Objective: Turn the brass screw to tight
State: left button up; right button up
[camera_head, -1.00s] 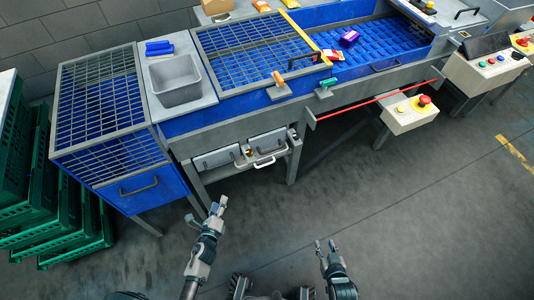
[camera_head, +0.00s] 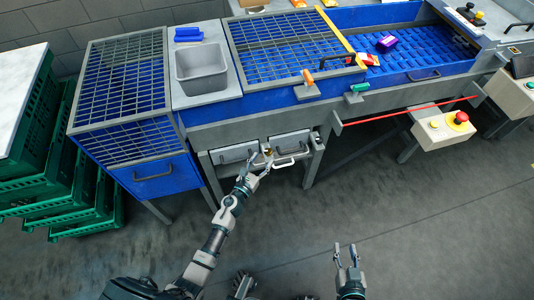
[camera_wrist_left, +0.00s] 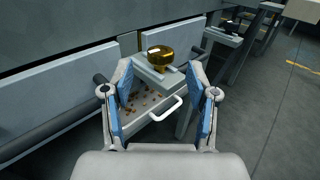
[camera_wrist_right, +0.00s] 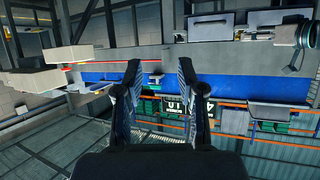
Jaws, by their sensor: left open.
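The brass screw (camera_wrist_left: 160,57) is a shiny golden round knob on a grey bracket, seen in the left wrist view between and beyond my left fingertips. In the head view it is a tiny brass spot (camera_head: 268,152) between the two grey drawer fronts under the machine. My left gripper (camera_wrist_left: 161,88) is open, its blue-padded fingers apart, short of the screw and not visibly touching it; in the head view it (camera_head: 257,170) is just in front of the drawers. My right gripper (camera_head: 346,256) is open and empty over the floor, far from the screw.
A drawer with a white handle (camera_wrist_left: 167,109) and brown crumbs inside lies below the screw. A dark bar (camera_wrist_left: 50,130) runs along the left panel. A red rail (camera_head: 410,110) and a button box (camera_head: 446,128) are to the right. The floor in front is clear.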

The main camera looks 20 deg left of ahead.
aim_at(265, 154)
pick_arm(q)
jog(key=w, duration=0.3)
jog(key=shift+w+d+f, duration=0.1)
jog(key=shift+w+d, duration=0.25)
jog(key=shift+w, duration=0.3)
pick_arm(e)
jog(key=shift+w+a+r+t, duration=0.15)
jog(key=shift+w+r+t, duration=0.35)
jog(key=shift+r, duration=0.1)
pick_arm(q)
grip_shut()
jog(key=shift+h+b, duration=0.3)
jog(key=m+h+b, duration=0.1)
jog(key=h, duration=0.1)
jog(key=m+g+h+b, duration=0.1)
jog(key=m, duration=0.1)
jog(key=shift+a+f+h, duration=0.2)
jog(key=shift+h, duration=0.2)
jog(key=shift+w+r+m+g+h+b, duration=0.1)
jog(key=shift+r+m+g+h+b, duration=0.05)
jog(key=shift+m+g+h+b, duration=0.75)
jog(key=shift+r, duration=0.2)
pick_arm(e)
notch_tip(265, 154, up, 8)
jog(key=w+a+t+y, duration=0.1)
jog(key=t+y, duration=0.1)
jog(key=t, duration=0.4)
jog(key=shift+a+r+t, duration=0.15)
jog(key=shift+a+t, duration=0.1)
jog(key=shift+t, duration=0.15)
